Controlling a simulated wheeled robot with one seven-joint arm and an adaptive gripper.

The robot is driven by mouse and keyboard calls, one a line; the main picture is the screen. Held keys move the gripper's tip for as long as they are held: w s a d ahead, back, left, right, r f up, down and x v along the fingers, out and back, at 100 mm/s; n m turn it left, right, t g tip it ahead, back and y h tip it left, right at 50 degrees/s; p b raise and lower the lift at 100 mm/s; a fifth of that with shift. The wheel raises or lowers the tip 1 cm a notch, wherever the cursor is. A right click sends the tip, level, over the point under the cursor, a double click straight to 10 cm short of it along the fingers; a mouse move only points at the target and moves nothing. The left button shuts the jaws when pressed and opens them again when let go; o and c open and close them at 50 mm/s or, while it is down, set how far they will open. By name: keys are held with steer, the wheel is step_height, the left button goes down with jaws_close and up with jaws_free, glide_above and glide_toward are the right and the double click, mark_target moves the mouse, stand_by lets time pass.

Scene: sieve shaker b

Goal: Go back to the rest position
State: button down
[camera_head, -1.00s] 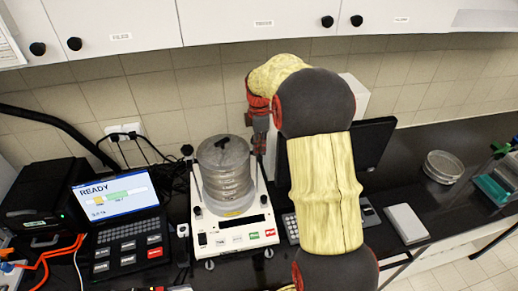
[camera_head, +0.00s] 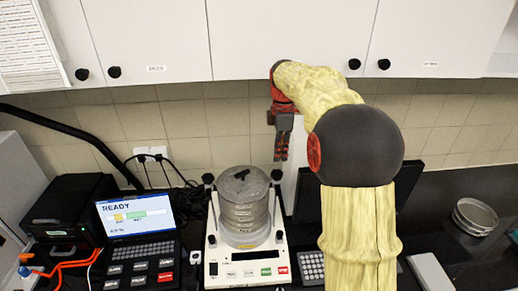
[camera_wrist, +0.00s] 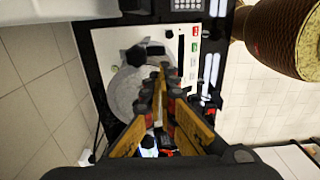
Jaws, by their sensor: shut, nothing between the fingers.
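My gripper (camera_head: 282,152) hangs above and a little right of the sieve stack, apart from it, with its fingers pointing down. In the wrist view my gripper (camera_wrist: 160,85) shows its fingers together and nothing between them. The sieve shaker (camera_head: 248,270) is a white machine with a front button panel. It bears a stack of round metal sieves (camera_head: 244,214) with a grey lid and a dark knob on top. In the wrist view the shaker's white panel (camera_wrist: 190,45) and the pale round lid (camera_wrist: 128,95) lie below my fingers.
A laptop-like controller (camera_head: 140,215) reading READY and a black box (camera_head: 68,205) stand at the left. White cabinets (camera_head: 280,40) hang above, close over my wrist. A dark monitor (camera_head: 310,205) is behind my arm. Metal sieves (camera_head: 474,215) and a grey flat pad (camera_head: 430,272) lie at the right.

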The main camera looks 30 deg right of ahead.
steer(key=s+a+f+m+t+b, duration=0.5)
steer(key=s+a+f+m+b, duration=0.7)
steer(key=s+a+f+b, duration=1.2)
steer(key=s, duration=0.2)
steer(key=shift+s+a+m+t, duration=0.2)
steer(key=shift+s+m+t, duration=0.1)
steer(key=shift+m, duration=0.1)
stand_by(1.3)
